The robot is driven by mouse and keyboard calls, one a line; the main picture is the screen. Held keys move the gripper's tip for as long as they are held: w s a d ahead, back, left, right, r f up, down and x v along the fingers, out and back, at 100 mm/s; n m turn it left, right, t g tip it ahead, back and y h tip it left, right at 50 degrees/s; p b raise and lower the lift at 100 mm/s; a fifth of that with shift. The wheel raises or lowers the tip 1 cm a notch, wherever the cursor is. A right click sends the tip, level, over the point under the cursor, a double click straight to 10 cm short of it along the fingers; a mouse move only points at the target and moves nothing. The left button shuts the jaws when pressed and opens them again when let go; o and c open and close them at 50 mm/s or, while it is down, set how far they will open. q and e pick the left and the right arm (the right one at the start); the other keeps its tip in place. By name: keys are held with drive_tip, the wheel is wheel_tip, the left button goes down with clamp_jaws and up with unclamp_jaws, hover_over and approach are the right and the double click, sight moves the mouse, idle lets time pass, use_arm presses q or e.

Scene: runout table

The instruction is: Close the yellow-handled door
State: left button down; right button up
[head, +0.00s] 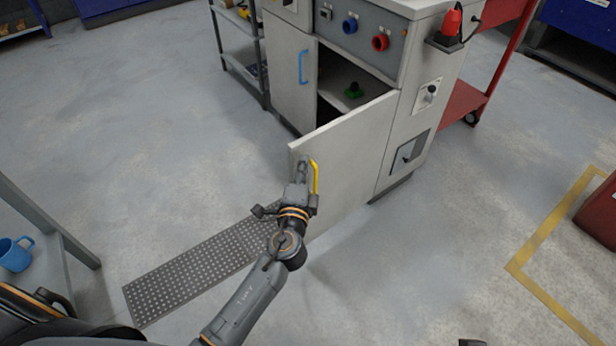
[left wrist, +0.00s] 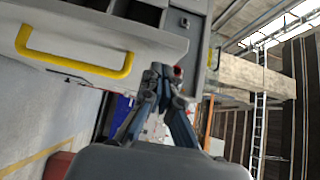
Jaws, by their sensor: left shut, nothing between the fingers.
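The yellow-handled door (head: 350,150) stands open, swung out from the grey cabinet. Its yellow handle (head: 315,178) is near the free edge of the door. My left gripper (head: 303,165) is shut and empty, close by the handle and the door's free edge; I cannot tell whether it touches the door. In the left wrist view the yellow handle (left wrist: 75,58) is at the upper left, and the shut fingers (left wrist: 160,75) point past it, not around it.
A perforated metal strip (head: 195,265) lies on the floor at left. A blue mug (head: 15,254) stands at far left. A red cart (head: 465,105) is behind.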

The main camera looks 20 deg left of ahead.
use_arm(q)
drive_tip(key=shift+w+a, duration=0.4)
drive_tip(key=shift+a, duration=0.15)
